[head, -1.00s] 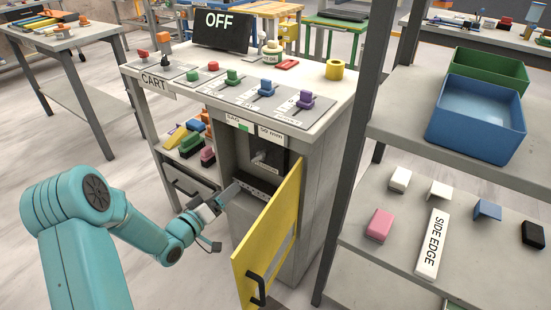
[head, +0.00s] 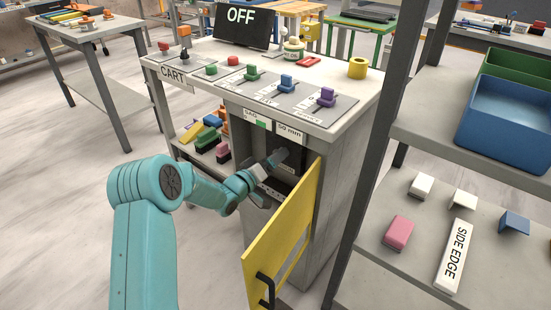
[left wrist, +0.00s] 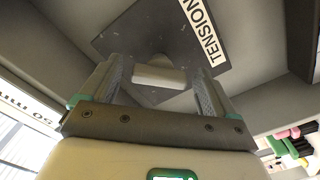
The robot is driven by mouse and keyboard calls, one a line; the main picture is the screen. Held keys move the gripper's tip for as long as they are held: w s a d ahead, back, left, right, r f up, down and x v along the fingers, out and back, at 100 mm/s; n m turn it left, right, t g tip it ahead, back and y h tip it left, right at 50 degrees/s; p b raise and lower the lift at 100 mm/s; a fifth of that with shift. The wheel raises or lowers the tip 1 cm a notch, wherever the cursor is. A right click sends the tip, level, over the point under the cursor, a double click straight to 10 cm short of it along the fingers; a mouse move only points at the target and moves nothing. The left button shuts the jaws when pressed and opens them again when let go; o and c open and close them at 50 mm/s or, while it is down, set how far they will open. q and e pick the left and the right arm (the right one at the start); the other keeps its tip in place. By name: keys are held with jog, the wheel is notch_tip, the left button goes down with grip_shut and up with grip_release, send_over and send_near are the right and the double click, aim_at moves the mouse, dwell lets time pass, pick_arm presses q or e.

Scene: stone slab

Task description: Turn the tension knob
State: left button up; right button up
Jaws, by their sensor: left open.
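The tension knob (left wrist: 158,76) shows in the left wrist view as a pale bar on a dark plate (left wrist: 188,42) labelled TENSION. My left gripper (left wrist: 157,84) is open, with one finger on each side of the knob and visible gaps between. I cannot tell how deep the fingertips reach. My right gripper is not in view.
The yellow door (head: 283,240) stands open just right of my left arm. The cart top (head: 330,103) carries coloured sliders and a screen (head: 241,27) reading OFF. A shelf (head: 400,262) with loose blocks stands at the right.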

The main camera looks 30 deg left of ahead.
pick_arm(q)
jog(key=shift+w, duration=0.85)
jog(key=c, duration=1.1)
jog(key=shift+o, duration=0.2)
jog(key=shift+d, duration=0.1)
